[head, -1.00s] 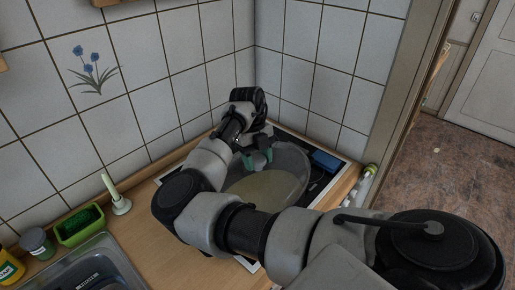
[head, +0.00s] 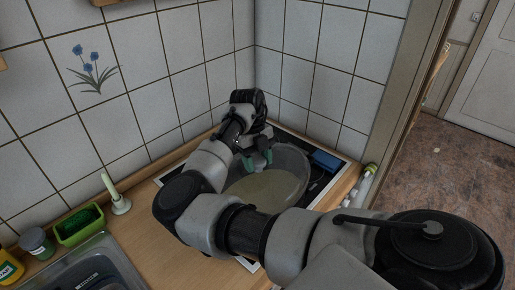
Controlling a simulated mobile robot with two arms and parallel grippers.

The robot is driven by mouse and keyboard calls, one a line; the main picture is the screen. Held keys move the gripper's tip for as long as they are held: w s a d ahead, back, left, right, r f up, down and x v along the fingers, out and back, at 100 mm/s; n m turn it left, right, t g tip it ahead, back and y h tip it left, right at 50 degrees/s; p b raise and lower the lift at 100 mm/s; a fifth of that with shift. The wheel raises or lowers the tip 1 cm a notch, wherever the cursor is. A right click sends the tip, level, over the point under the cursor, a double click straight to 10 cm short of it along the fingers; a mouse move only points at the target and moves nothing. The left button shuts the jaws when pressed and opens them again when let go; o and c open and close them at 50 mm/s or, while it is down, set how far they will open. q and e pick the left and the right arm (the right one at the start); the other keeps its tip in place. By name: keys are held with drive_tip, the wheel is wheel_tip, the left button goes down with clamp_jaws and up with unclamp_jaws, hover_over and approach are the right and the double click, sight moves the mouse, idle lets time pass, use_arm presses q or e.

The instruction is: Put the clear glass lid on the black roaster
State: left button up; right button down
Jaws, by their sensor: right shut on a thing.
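The clear glass lid (head: 290,184) is a large see-through oval over the dark hob in the corner. A pale beige patch shows through its lower part. My right gripper (head: 259,161), with green fingertips, is over the far left part of the lid, shut on it where its knob sits. The fingers cover most of the knob. I cannot make out the black roaster apart from the dark hob and the glass, so I cannot tell whether the lid rests on it. My right arm hides the near side. My left gripper is not in view.
The hob (head: 329,182) has a blue object (head: 327,161) at its back right. Tiled walls close the corner. On the left stand a sink (head: 88,270), a green caddy (head: 79,225), a white brush (head: 116,196) and jars. Bare wooden counter (head: 150,222) lies between.

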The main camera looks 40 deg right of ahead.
drive_tip(key=shift+c, duration=2)
unclamp_jaws()
drive_tip(key=shift+f, duration=0.15)
drive_tip(key=b+v, duration=0.2)
drive_tip(key=v, duration=0.9)
drive_tip(key=shift+s+b, duration=0.15)
drive_tip(key=shift+b, duration=0.15)
